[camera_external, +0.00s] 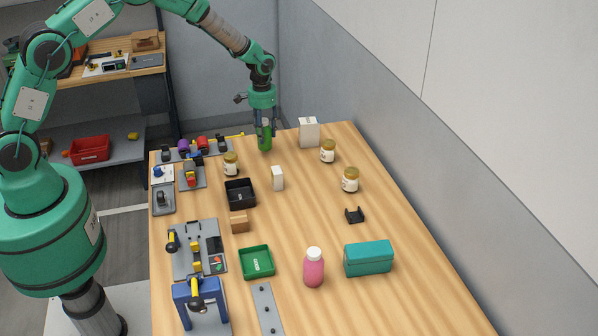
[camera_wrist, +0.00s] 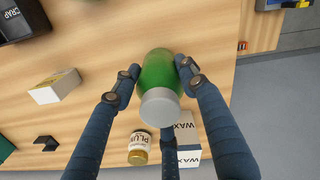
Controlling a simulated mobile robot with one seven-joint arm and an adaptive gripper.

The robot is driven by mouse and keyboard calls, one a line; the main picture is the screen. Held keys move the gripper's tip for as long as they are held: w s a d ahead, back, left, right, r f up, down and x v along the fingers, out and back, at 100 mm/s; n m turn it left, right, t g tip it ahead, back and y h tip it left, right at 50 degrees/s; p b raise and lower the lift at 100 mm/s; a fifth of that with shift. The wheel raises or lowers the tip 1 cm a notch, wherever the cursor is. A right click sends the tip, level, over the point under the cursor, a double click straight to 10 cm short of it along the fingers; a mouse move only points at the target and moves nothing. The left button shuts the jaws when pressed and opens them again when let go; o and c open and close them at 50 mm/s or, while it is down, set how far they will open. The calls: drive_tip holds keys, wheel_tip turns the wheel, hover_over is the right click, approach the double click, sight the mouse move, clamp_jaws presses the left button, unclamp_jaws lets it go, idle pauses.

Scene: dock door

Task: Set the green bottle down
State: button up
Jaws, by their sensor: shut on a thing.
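The green bottle (camera_external: 264,137) is upright at the far end of the wooden table (camera_external: 310,210), between the fingers of my gripper (camera_external: 264,128). In the wrist view the green bottle (camera_wrist: 160,72) shows its grey cap towards the camera, with the fingers of my gripper (camera_wrist: 158,75) closed against its sides. Its base appears at or very near the tabletop; I cannot tell whether it touches.
A white wax box (camera_external: 309,132) stands just right of the bottle, and a labelled jar (camera_external: 328,151) is nearby. Another jar (camera_external: 231,164), a small white box (camera_external: 277,178) and a black bin (camera_external: 240,193) are nearer. Bare wood surrounds the bottle's near side.

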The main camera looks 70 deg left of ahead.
sight(263, 120)
drive_tip(key=shift+f, duration=1.25)
drive_tip(key=shift+f, duration=0.2)
drive_tip(key=o, duration=1.4)
drive_tip(key=shift+c, duration=0.2)
wheel_tip(263, 120, up, 12)
drive_tip(key=shift+r, duration=0.15)
